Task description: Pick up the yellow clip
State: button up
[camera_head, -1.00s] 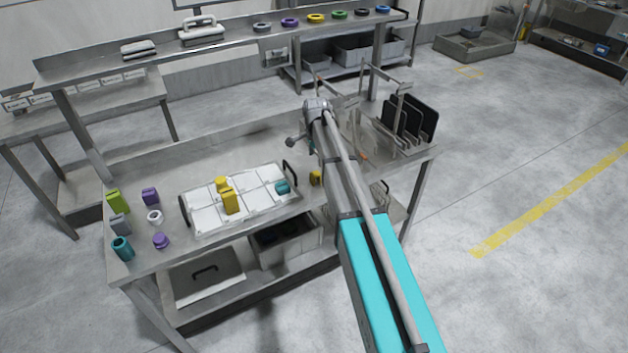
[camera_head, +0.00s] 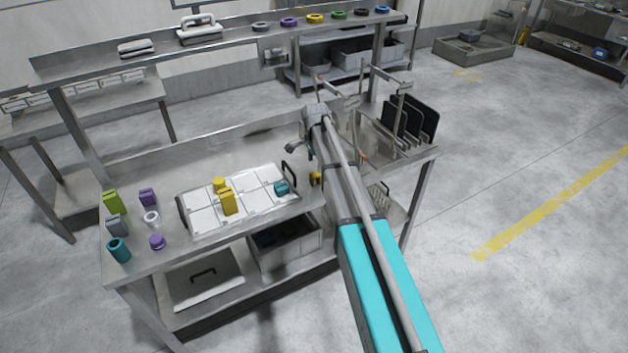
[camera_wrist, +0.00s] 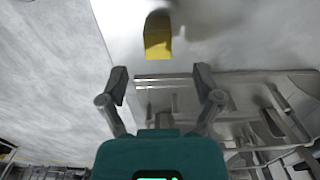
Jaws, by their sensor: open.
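A yellow block-like piece (camera_wrist: 158,38), which may be the yellow clip, lies ahead of my gripper (camera_wrist: 160,80) in the wrist view. My gripper is open and empty, its two fingers apart and the piece beyond their tips, not between them. In the head view a small yellow piece (camera_head: 315,179) sits on the bench just left of my arm, which partly hides it; it seems the same piece. Two more yellow pieces, a taller one (camera_head: 229,203) and a smaller one (camera_head: 219,185), stand on the white sectioned tray (camera_head: 258,206). My arm largely hides my gripper in the head view.
A teal piece (camera_head: 282,188) is on the tray's right side. Green, purple, grey, white and teal pieces stand at the bench's left end. A rack with black plates (camera_head: 416,118) is at the right end. A raised shelf (camera_head: 240,40) with coloured rings runs along the back.

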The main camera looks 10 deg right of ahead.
aim_at(315, 174)
jog(key=shift+f, duration=0.1)
jog(key=shift+s+a+f+b, duration=0.1)
jog(key=shift+f+b, duration=1.2)
jog(key=shift+s+f+b, duration=0.1)
jog(key=shift+f+b, duration=1.15)
jog(key=shift+b, duration=0.05)
jog(key=c, duration=1)
